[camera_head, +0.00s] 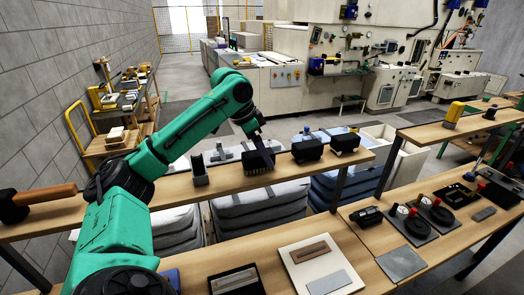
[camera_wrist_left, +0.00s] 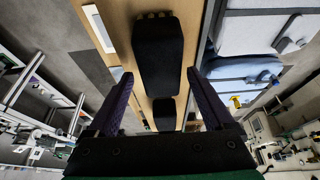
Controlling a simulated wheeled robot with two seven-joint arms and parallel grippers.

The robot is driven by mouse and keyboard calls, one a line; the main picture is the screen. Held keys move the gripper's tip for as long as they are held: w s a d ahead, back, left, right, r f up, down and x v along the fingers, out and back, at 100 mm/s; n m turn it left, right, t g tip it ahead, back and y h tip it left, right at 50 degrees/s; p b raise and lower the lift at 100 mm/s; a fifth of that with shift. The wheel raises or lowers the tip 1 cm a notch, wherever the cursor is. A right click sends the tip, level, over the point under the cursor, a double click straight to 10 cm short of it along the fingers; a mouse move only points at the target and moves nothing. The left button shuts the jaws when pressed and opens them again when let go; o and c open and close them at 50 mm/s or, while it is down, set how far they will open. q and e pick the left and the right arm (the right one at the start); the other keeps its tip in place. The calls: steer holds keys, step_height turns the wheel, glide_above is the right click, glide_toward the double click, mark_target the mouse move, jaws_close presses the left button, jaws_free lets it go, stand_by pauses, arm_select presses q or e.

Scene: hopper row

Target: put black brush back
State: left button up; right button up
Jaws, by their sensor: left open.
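A black block with a ridged, bristle-like lower side, which looks like the black brush (camera_head: 258,168), sits on the raised wooden shelf in the head view. My left gripper (camera_head: 263,151) reaches down at it, and a dark purple finger overlaps it. In the left wrist view, my left gripper (camera_wrist_left: 158,74) is open, with its two fingers apart on either side of a long black block (camera_wrist_left: 157,50). I cannot tell whether the fingers touch it. My right gripper is out of view.
The shelf (camera_head: 225,176) also carries a black holder (camera_head: 199,171) to the left and two black blocks (camera_head: 307,151) (camera_head: 345,142) to the right. A wooden-handled tool (camera_head: 40,196) lies at far left. A lower bench holds a white tray (camera_head: 345,277) and a grey plate (camera_head: 401,263).

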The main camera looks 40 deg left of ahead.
mark_target(249, 154)
arm_select(q)
steer(key=shift+s+a+r, duration=0.1)
steer(key=shift+r, duration=0.45)
steer(key=v, duration=1.1)
steer(key=shift+f, duration=0.15)
